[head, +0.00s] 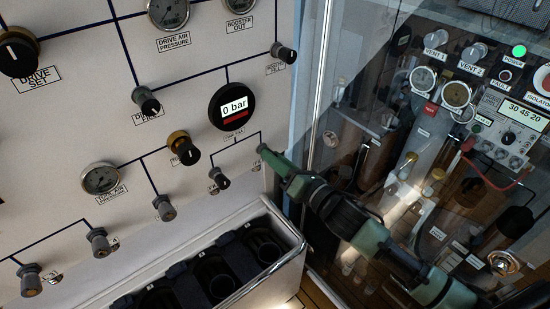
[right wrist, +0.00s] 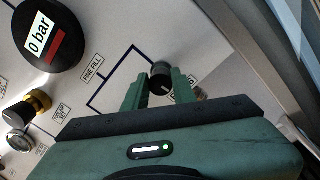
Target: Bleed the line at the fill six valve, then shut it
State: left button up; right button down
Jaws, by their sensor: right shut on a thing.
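My right gripper (head: 264,151) reaches in from the right to the lower right end of the white panel (head: 60,130). In the right wrist view its green fingers (right wrist: 160,92) are shut on a dark valve knob (right wrist: 160,70), one finger on each side. The label beside that knob is mostly hidden by the gripper, so I cannot read it. A round black gauge (head: 231,107) above reads 0 bar; it also shows in the right wrist view (right wrist: 42,35). My left gripper is not in view.
Several other knobs sit close by, such as a small valve (head: 219,179) to the left and a brass regulator (head: 182,147). A metal-railed rack (head: 290,232) with dark cylinders stands below. A glass pane (head: 340,70) is close on the right.

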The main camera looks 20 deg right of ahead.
jog(key=shift+s+a+f+n+h+p, duration=0.2)
jog(key=shift+n+p, duration=1.3)
jog(key=shift+n, duration=4.15)
jog(key=shift+w+d+f+n+h+p, duration=0.2)
jog(key=shift+n+p, duration=1.3)
jog(key=shift+n, duration=4.1)
jog(key=shift+s+a+r+n+h+p, duration=0.25)
jog(key=shift+n+p, duration=1.25)
jog(key=shift+n, duration=4.15)
jog(key=shift+w+f, duration=0.1)
jog(key=shift+f, duration=0.1)
jog(key=c, duration=1.2)
grip_release()
jog(key=shift+o, duration=0.2)
jog(key=shift+r, duration=0.1)
